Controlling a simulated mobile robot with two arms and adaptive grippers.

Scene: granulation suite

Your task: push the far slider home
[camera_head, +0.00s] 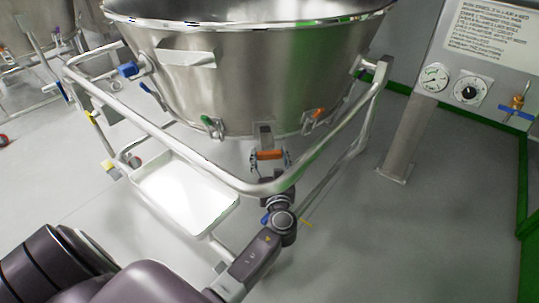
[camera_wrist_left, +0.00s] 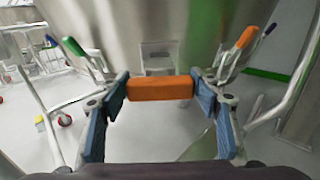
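The task's slider is not labelled. An orange bar (camera_head: 268,154) sits on a metal bracket low on the front of the steel vessel (camera_head: 270,75), and I take it as the slider's handle. It also shows in the left wrist view (camera_wrist_left: 160,88). My left gripper (camera_head: 270,160) is around it, with blue pads meeting both ends of the bar in the left wrist view (camera_wrist_left: 160,92). The bar's far side and the slider's track are hidden. My right gripper is not in view.
A tubular steel rail (camera_head: 180,140) surrounds the vessel, and my left arm reaches in by its front corner. A white tray (camera_head: 185,192) is left of the arm. Green-handled (camera_head: 211,126) and orange-handled (camera_head: 318,113) clamps flank the bar. A gauge panel (camera_head: 480,70) stands right; floor there is clear.

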